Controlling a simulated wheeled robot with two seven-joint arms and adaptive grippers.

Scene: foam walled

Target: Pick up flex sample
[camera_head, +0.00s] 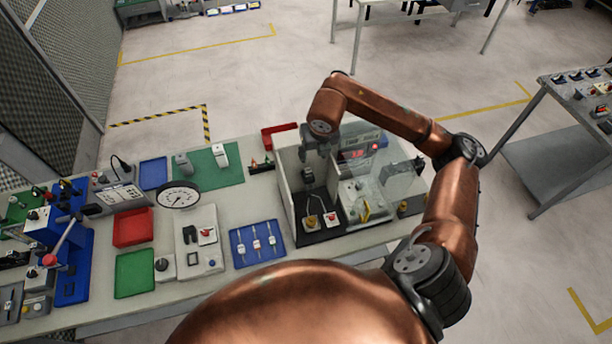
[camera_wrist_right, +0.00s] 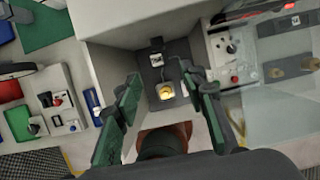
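I cannot tell for certain which item is the flex sample. A small yellow-orange piece (camera_wrist_right: 166,92) lies on the dark floor of a pale walled box (camera_wrist_right: 120,22), beside a small white-marked square (camera_wrist_right: 163,74). The walled box also shows in the head view (camera_head: 286,187), with a yellowish piece (camera_head: 311,222) and a red-and-white piece (camera_head: 333,218) at its front. My right gripper (camera_head: 318,160) hangs over the box. In the right wrist view its two green-faced fingers (camera_wrist_right: 162,84) are apart, with nothing between them in contact. My left gripper is out of view.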

